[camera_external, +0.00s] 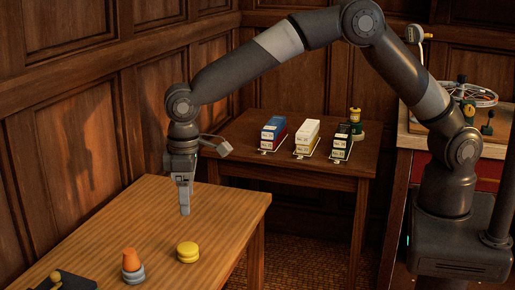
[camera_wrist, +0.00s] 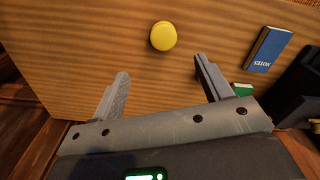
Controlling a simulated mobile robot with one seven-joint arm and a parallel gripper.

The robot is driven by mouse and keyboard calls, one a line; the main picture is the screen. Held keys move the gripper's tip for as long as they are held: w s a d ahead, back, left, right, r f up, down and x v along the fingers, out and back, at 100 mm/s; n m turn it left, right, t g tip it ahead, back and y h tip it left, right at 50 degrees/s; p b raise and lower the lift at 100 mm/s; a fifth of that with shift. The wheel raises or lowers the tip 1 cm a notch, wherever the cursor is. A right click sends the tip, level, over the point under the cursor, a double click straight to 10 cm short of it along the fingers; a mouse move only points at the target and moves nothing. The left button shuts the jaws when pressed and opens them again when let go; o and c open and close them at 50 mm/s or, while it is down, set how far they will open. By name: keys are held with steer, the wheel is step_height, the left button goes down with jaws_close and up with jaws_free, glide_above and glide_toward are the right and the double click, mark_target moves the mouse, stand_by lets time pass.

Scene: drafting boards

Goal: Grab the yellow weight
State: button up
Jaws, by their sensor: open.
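The yellow weight (camera_external: 187,252) is a short, round, stacked disc standing on the wooden table at the front left. In the wrist view it shows as a yellow disc (camera_wrist: 163,36) beyond the fingertips, near the top middle. My gripper (camera_external: 184,212) points down above the table, with the weight below it and apart from it. In the wrist view its two fingers (camera_wrist: 160,68) are spread wide with nothing between them.
An orange-topped grey piece (camera_external: 132,265) stands left of the weight on the table (camera_external: 215,205). The wrist view shows a blue notebook (camera_wrist: 268,48) and a green item (camera_wrist: 242,90) at right. A darker table (camera_external: 240,171) behind holds several boxes.

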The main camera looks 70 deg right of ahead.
step_height(320, 180, down, 2)
steer(key=a, duration=0.1)
glide_above(187, 246)
steer(key=f, duration=0.5)
steer(key=shift+s+a+f, duration=0.15)
steer(key=shift+s+a, duration=0.05)
steer(key=shift+a, duration=0.15)
steer(key=shift+w+d+f, duration=0.1)
steer(key=shift+d+f, duration=0.05)
steer(key=shift+f, duration=1.25)
steer(key=shift+w+d+f, duration=0.1)
steer(key=shift+f, duration=1.25)
steer(key=shift+c, duration=0.4)
steer(key=c, duration=1.3)
